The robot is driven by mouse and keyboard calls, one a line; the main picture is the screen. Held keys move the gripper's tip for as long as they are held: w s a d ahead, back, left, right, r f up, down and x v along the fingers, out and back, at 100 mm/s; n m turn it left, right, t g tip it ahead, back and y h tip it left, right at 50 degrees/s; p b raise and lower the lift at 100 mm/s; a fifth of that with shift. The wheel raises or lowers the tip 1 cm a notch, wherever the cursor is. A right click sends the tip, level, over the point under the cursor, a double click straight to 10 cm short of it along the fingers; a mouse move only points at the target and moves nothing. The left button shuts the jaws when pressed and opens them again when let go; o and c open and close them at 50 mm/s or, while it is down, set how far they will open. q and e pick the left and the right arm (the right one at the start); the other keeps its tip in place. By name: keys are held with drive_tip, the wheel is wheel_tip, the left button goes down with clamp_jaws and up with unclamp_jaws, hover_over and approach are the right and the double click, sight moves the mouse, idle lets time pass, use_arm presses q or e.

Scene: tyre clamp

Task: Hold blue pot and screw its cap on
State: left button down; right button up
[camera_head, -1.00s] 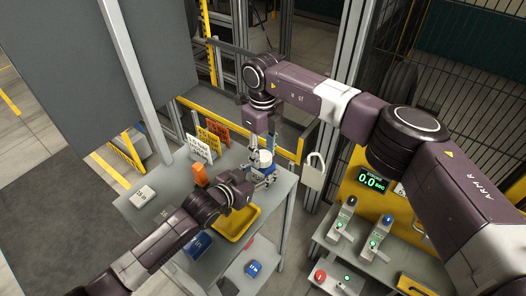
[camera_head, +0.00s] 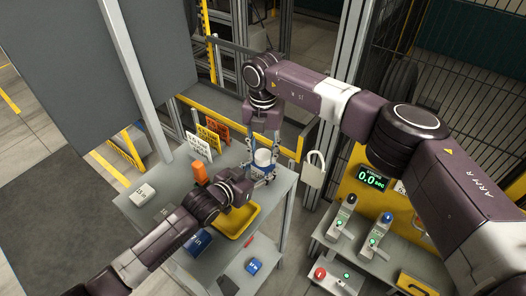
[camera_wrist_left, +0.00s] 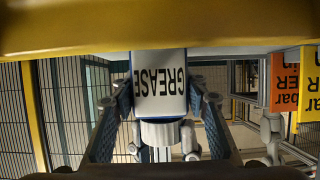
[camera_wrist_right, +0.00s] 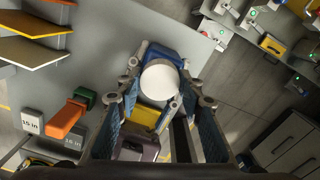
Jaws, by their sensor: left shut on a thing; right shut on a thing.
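The grease pot (camera_wrist_left: 160,85) has a white label reading GREASE with blue edges and appears upside down in the left wrist view. My left gripper (camera_wrist_left: 160,106) is shut on the pot's sides. The white ridged cap (camera_wrist_left: 158,132) sits in line at the pot's mouth, apparently touching it; how far it is threaded cannot be told. My right gripper (camera_wrist_right: 160,78) is shut on the cap, which shows as a round white top in the right wrist view (camera_wrist_right: 160,82). In the head view the white cap (camera_head: 262,157) is between my two grippers, above the table's back right.
A yellow tray (camera_head: 252,222) lies on the grey table (camera_head: 150,212) below my grippers. An orange block (camera_head: 200,173) and signs (camera_head: 208,137) stand left of them. A padlock (camera_head: 314,170) hangs at the right. The table's left side has free room.

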drive_tip(key=m, duration=0.9)
drive_tip(key=shift+m, duration=0.4)
drive_tip(key=m, duration=0.4)
drive_tip(key=shift+m, duration=0.4)
drive_tip(key=m, duration=0.5)
drive_tip(key=o, duration=0.9)
